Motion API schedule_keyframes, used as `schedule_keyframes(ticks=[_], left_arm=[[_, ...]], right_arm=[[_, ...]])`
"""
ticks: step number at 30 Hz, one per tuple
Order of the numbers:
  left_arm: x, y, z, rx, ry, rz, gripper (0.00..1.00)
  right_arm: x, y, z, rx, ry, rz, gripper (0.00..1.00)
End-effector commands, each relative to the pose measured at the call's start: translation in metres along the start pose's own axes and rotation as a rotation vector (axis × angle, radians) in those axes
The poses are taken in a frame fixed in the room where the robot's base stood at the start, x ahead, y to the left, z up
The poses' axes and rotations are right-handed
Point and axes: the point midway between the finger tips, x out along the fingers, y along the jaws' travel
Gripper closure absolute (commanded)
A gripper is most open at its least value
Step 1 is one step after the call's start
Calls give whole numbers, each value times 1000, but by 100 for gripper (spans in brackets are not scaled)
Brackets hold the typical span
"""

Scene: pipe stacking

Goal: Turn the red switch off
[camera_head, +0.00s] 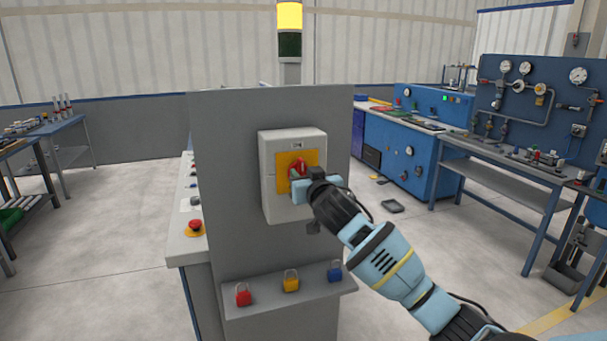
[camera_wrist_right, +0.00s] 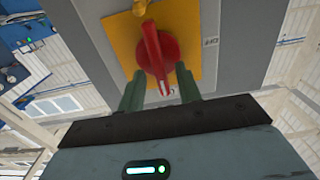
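The red switch (camera_head: 300,168) is a rotary handle on a yellow plate (camera_head: 283,160), on a grey box (camera_head: 287,205) fixed to the grey cabinet's face. In the right wrist view the red switch (camera_wrist_right: 156,45) shows large, its handle pointing down toward my gripper. My right gripper (camera_head: 304,184) is at the switch. In its wrist view the right gripper (camera_wrist_right: 161,72) has its fingers apart, one on each side of the handle's end, with narrow gaps visible. Part of the switch is hidden by the gripper in the head view. My left gripper is not in view.
A shelf (camera_head: 310,281) below the box holds a red padlock (camera_head: 243,295), a yellow padlock (camera_head: 291,281) and a blue padlock (camera_head: 335,272). A signal tower (camera_head: 290,17) above glows yellow. A red emergency button (camera_head: 195,225) sits on the side console. Workbenches stand right and left.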

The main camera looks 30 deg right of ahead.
Motion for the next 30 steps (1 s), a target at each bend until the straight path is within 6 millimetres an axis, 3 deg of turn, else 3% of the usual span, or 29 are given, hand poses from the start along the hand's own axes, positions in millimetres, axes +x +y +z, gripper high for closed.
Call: schedule_keyframes(ticks=[14, 22, 30], left_arm=[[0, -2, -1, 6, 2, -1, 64], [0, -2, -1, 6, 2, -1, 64], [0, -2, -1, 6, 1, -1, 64]], right_arm=[[10, 0, 0, 0, 0, -1, 66], [9, 0, 0, 0, 0, 0, 100], [9, 0, 0, -10, 0, 0, 100]])
